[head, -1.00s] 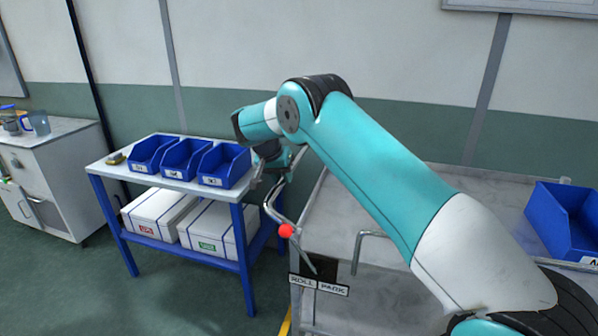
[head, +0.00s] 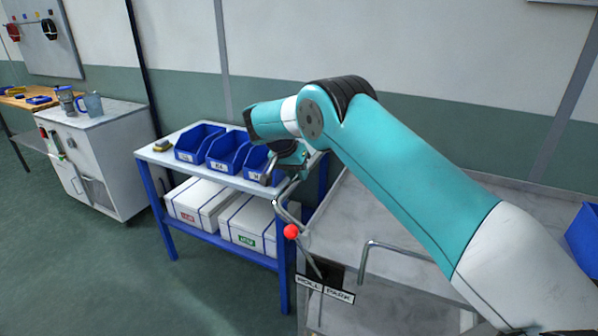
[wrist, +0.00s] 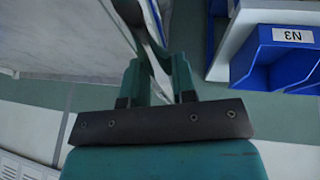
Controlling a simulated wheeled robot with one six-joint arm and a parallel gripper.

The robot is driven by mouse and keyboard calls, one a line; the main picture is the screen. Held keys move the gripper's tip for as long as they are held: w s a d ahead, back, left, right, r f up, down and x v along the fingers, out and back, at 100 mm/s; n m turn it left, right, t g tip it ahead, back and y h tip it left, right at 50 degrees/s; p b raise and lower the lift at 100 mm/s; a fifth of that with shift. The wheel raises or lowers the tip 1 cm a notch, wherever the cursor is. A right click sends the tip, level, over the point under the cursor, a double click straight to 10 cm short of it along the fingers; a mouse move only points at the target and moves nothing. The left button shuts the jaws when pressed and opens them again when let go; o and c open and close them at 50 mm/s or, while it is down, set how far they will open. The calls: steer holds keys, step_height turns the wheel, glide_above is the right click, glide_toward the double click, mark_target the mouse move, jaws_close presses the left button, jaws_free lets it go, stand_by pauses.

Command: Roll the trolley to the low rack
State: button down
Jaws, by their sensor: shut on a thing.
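The trolley (head: 345,222) is grey with a flat top and stands in front of me at the right of the head view. A red-knobbed lever (head: 291,231) leans to the ROLL side of its ROLL/PARK plate (head: 324,290). A low blue-framed rack (head: 225,180) stands just left of the trolley, with blue bins on top and white boxes below. My arm hides part of the trolley.
A grey-white cabinet (head: 95,160) with a jug (head: 90,104) stands left of the rack. A wooden-topped bench (head: 20,98) is at the far left. A blue bin (head: 583,240) sits at the right edge. Green floor (head: 90,275) is clear at the front left.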

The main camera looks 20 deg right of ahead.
steer(key=shift+w+a+r, duration=0.15)
steer(key=shift+w+r, duration=0.05)
steer(key=shift+w, duration=0.05)
steer(key=c, duration=0.9)
jaws_free()
steer(key=shift+w+a+f, duration=0.1)
steer(key=shift+a+r, duration=0.1)
steer(key=shift+r, duration=0.3)
steer(key=p+v, duration=0.3)
steer(key=v, duration=0.5)
steer(key=p+v, duration=0.3)
steer(key=v, duration=0.5)
steer(key=shift+s+r, duration=0.25)
